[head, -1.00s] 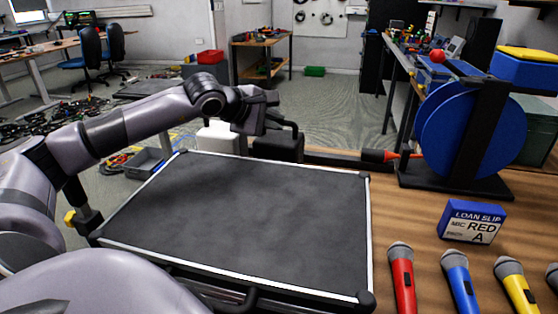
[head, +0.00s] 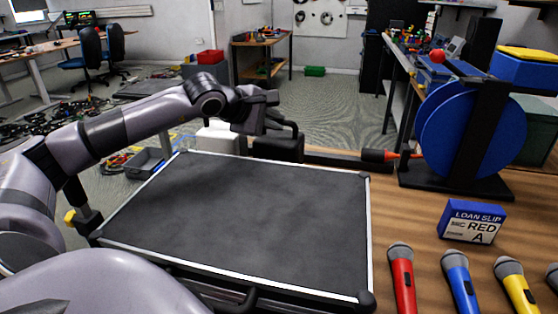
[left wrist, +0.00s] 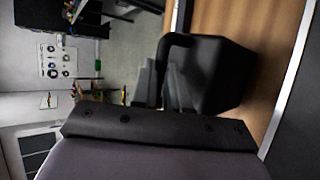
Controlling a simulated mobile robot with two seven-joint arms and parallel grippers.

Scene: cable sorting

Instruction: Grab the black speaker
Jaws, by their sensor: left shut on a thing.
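The black speaker (head: 278,149) is a dark box with a handle on top. It stands behind the far edge of the black case lid in the head view. In the left wrist view the speaker (left wrist: 224,75) shows close up, with its handle (left wrist: 168,50) beside the fingers. My left gripper (head: 268,123) is at the handle and shut on the speaker; its fingers (left wrist: 168,84) partly hide where they meet it. I cannot tell whether the speaker is lifted off the surface. My right gripper is not in view.
The large case lid (head: 240,220) fills the middle front. A blue cable reel (head: 460,135) on a black stand is at right. A blue loan slip box (head: 472,222) and red (head: 402,275), blue (head: 459,280) and yellow (head: 515,283) microphones lie on the wooden table (head: 410,212).

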